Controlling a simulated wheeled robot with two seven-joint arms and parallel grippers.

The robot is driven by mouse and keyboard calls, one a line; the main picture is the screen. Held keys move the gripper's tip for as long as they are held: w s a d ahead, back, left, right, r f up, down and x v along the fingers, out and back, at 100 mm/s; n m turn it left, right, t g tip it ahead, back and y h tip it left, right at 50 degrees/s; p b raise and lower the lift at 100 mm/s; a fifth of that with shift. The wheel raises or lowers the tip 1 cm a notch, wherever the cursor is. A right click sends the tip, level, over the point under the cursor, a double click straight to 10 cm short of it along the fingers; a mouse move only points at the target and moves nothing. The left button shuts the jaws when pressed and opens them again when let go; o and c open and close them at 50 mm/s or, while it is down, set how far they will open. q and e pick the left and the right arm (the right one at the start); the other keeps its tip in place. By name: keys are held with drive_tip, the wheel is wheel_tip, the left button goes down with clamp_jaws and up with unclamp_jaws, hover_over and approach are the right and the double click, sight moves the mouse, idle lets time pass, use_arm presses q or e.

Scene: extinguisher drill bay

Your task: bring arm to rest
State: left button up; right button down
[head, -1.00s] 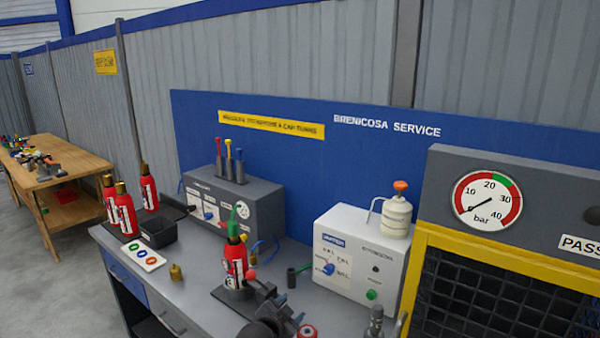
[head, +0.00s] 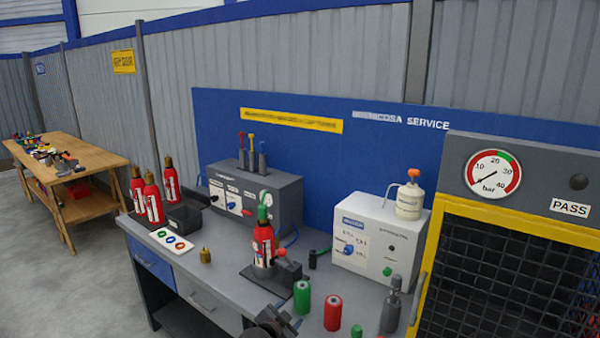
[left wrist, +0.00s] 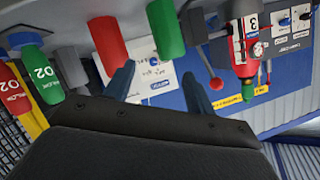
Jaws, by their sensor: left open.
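My left gripper (head: 283,320) is at the bottom edge of the head view, in front of the bench, partly cut off by the frame. In the left wrist view its two blue fingers (left wrist: 158,80) stand apart with nothing held between them. A red extinguisher with a green top (head: 263,245) stands upright in a dark holder on the bench, beyond the gripper and apart from it. It also shows in the left wrist view (left wrist: 240,35), seen upside down. My right gripper is not in view.
A green cylinder (head: 302,297) and a red cylinder (head: 333,312) stand near the gripper. A grey-topped cylinder (head: 391,312) is further right, beside the yellow-framed mesh cage (head: 500,270). Several red extinguishers (head: 152,203) and a black bin (head: 184,218) are at the bench's left.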

use_arm(q)
drive_tip(key=s+a+f+n+g+y+b, duration=0.1)
drive_tip(key=s+a+f+n+g, duration=0.3)
drive_tip(key=f, duration=0.9)
drive_tip(key=s+a+f+m+y+b, duration=0.1)
drive_tip(key=s+a+f, duration=0.1)
drive_tip(key=s+f, duration=0.8)
drive_tip(key=s+a+f+n+g+y+b, duration=0.15)
drive_tip(key=a+f, duration=0.25)
drive_tip(key=f, duration=1.3)
drive_tip(key=s+a+f+n+g, duration=0.1)
drive_tip(key=s+a+f, duration=0.1)
drive_tip(key=s+f, duration=0.6)
drive_tip(key=s+a+f+n+g+y+b, duration=0.1)
drive_tip(key=s+a+f+g, duration=0.1)
drive_tip(key=s+f, duration=0.6)
drive_tip(key=s+a+f+n+g+b, duration=0.1)
drive_tip(key=s+f, duration=0.7)
drive_tip(key=s, duration=0.9)
drive_tip(key=shift+s+a+f+n+g, duration=0.2)
drive_tip(key=shift+a+n+g, duration=0.3)
drive_tip(key=shift+g, duration=0.25)
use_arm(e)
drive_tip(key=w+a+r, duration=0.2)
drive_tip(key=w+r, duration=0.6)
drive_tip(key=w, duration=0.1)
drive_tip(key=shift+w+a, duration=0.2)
use_arm(q)
drive_tip(key=shift+y, duration=0.25)
